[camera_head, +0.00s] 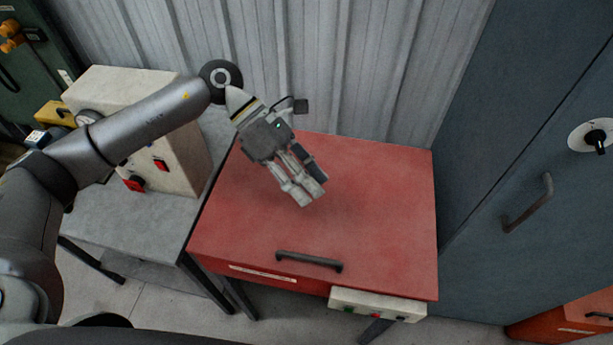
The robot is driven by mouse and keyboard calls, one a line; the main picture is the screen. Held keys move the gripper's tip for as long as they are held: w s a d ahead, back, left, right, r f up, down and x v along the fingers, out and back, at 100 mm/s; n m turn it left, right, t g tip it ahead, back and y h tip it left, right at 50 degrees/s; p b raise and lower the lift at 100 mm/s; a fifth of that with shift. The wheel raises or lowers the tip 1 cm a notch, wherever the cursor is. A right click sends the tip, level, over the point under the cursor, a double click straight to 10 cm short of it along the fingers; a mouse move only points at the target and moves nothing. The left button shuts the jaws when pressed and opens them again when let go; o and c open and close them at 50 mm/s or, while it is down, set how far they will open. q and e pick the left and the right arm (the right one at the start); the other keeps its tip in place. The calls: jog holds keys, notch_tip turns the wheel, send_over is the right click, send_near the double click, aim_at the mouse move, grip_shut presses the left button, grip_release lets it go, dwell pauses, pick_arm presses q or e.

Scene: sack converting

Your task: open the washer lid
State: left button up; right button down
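The washer is a red box with a flat red lid (375,210) on top, and the lid lies closed. A dark bar handle (309,261) sits near the lid's front edge. My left gripper (307,196) hangs over the middle of the lid, behind the handle and apart from it. Its fingers point down and toward the front and look close together, with nothing seen between them. I cannot tell whether they are fully shut. My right gripper is not in the picture.
A grey table (130,215) on the left carries a beige box (180,150) with red switches. A control panel (376,305) with buttons juts from the washer's front. A blue-grey cabinet (500,170) stands close on the right. Corrugated wall (370,70) lies behind.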

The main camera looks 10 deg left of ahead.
pick_arm(q)
jog(key=shift+c, duration=0.4)
jog(key=shift+w, duration=0.1)
grip_shut()
jog(key=shift+o, duration=0.4)
grip_release()
jog(key=v, duration=1.2)
jog(key=shift+a, duration=0.1)
